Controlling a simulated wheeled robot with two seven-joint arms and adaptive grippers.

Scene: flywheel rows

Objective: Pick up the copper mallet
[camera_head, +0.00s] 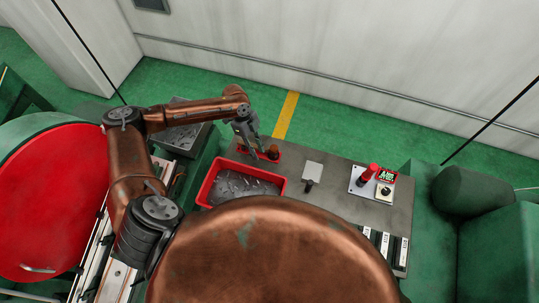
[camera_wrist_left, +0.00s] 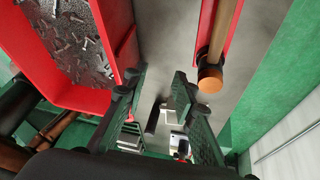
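The copper mallet shows in the left wrist view as a long tan-brown shaft with an orange-brown end (camera_wrist_left: 210,78), lying along a narrow red holder (camera_wrist_left: 202,30). In the head view it is a small brown-orange shape (camera_head: 272,152) at the bench's far edge, partly hidden by my gripper. My left gripper (camera_head: 250,143) is above the far left part of the bench, just left of the mallet. In the left wrist view its two fingers (camera_wrist_left: 160,82) are apart with nothing between them, and the mallet is outside them to the right. My right gripper is not in view.
A red bin (camera_head: 282,182) of metal pieces is close to the gripper. The grey bench (camera_head: 335,195) also holds a small pale block (camera_head: 312,169), a plate with a red handle (camera_head: 369,174) and a black knob. A grey tray of parts is behind my left arm.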

